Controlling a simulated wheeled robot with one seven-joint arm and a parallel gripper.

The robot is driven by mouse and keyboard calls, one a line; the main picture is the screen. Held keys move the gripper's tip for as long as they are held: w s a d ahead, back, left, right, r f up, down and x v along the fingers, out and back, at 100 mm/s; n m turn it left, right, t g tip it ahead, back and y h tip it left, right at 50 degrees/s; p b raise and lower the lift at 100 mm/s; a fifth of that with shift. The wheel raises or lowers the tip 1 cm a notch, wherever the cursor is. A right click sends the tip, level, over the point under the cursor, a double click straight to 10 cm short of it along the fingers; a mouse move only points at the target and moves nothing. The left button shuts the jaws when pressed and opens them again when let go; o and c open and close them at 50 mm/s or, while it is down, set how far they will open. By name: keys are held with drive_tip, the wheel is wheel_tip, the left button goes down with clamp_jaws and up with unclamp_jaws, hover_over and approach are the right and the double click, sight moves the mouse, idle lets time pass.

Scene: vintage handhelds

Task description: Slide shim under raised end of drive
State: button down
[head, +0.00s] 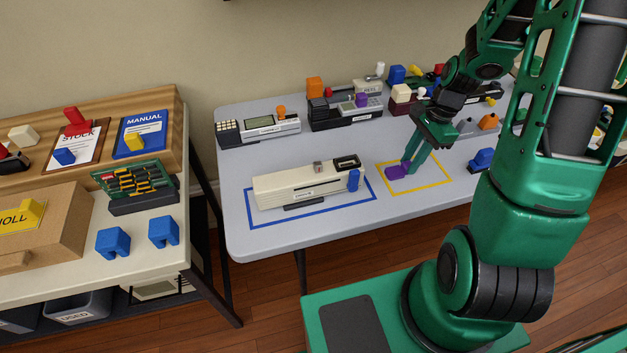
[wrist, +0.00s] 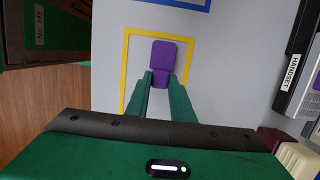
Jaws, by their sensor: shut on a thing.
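The purple shim (head: 397,172) lies at the left part of the yellow outlined square on the grey table. My gripper (head: 408,167) points down over it and is shut on its near tab. In the wrist view the flat shim (wrist: 164,54) extends beyond my fingertips (wrist: 160,84). The long cream drive (head: 300,188) lies inside the blue outlined rectangle, left of my gripper and apart from it. Which end is raised is hard to tell.
Several handhelds with coloured blocks, including a grey one (head: 260,128), line the back of the grey table (head: 235,205). A blue block (head: 481,160) stands right of the yellow square. Clear tabletop lies between the yellow and blue outlines. A side table (head: 150,265) stands left.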

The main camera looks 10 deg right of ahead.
drive_tip(key=shift+s+a, duration=0.2)
drive_tip(key=shift+a, duration=5.75)
drive_tip(key=c, duration=1.5)
unclamp_jaws()
drive_tip(key=shift+o, duration=0.2)
drive_tip(key=v, duration=1)
drive_tip(key=shift+r, duration=0.35)
